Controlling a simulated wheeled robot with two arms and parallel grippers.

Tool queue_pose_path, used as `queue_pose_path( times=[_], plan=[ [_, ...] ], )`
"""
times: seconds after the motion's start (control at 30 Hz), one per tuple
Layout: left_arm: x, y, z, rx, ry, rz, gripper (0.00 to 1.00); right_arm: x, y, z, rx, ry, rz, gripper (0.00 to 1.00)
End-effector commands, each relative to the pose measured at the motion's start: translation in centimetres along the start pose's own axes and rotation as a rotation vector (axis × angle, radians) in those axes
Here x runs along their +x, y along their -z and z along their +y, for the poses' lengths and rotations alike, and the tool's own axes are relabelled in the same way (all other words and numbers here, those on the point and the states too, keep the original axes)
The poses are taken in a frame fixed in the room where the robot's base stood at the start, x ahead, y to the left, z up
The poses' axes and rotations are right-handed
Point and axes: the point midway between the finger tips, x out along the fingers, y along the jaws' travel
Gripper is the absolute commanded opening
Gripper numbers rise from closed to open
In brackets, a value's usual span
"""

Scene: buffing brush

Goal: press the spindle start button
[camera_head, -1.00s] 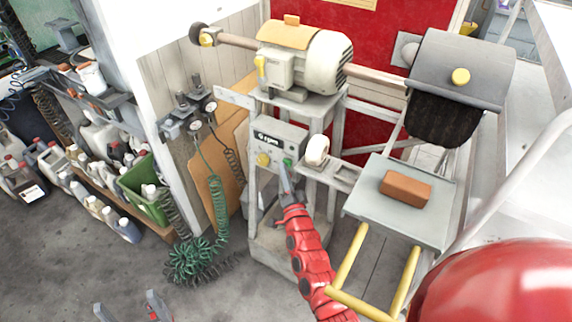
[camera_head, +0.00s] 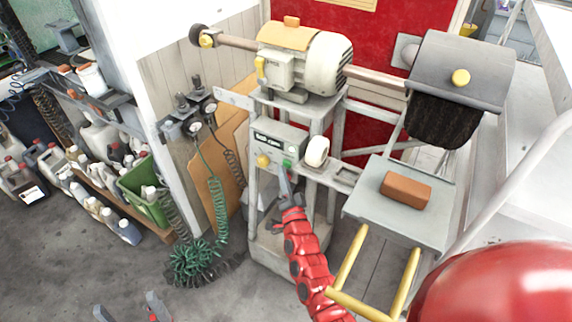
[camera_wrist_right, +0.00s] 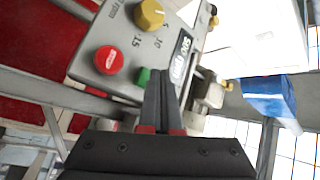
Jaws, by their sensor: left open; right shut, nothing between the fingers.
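The grey control box (camera_head: 279,140) stands below the motor, with a display marked rpm, a yellow knob (camera_head: 263,160) and a green button (camera_head: 287,163). In the right wrist view the knob (camera_wrist_right: 150,13), a red button (camera_wrist_right: 109,60) and the green button (camera_wrist_right: 142,76) show. My right gripper (camera_head: 284,170) is shut and empty, its tips just below the green button. In the right wrist view its fingers (camera_wrist_right: 165,72) partly hide that button; I cannot tell whether they touch it. My left gripper (camera_head: 129,308) is open and empty at the bottom left.
The motor (camera_head: 308,58) carries a shaft to a dark brush (camera_head: 445,120) under a grey hood (camera_head: 462,70). A brown block (camera_head: 405,190) lies on the grey tray (camera_head: 375,215). Yellow rails stand below it. Hoses (camera_head: 195,260) and bottles are at the left.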

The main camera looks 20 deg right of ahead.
Motion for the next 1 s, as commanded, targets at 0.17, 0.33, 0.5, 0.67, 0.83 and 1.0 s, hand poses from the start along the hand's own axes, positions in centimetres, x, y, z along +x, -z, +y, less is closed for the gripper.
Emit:
queue_pose_path(
  times=[0.17, 0.33, 0.5, 0.67, 0.83, 1.0],
  plan=[
    [0.1, 0.0, 0.0, 0.0, 0.0, 0.0, 0.86, -0.2, -0.1, -0.1, -0.002, 0.0, 0.0, 0.0],
    [0.1, 0.0, 0.0, 0.0, 0.0, 0.0, 0.86, -0.2, -0.2, -0.1, -0.002, -0.001, -0.001, 0.0],
    [0.3, 0.1, 0.0, 0.0, 0.0, 0.0, 0.86, -0.7, -0.5, -0.4, -0.003, -0.001, -0.002, 0.0],
    [0.8, 0.1, 0.0, 0.0, 0.0, 0.0, 0.86, -1.7, -1.2, -1.2, 0.0, -0.002, -0.002, 0.0],
    [1.1, 0.2, -0.1, 0.0, 0.0, 0.0, 0.86, -2.9, -2.1, -2.1, -0.001, -0.002, -0.003, 0.0],
    [1.2, 0.2, -0.1, 0.0, 0.0, 0.0, 0.86, -3.7, -2.7, -2.6, -0.002, -0.003, -0.002, 0.0]
  ],
)
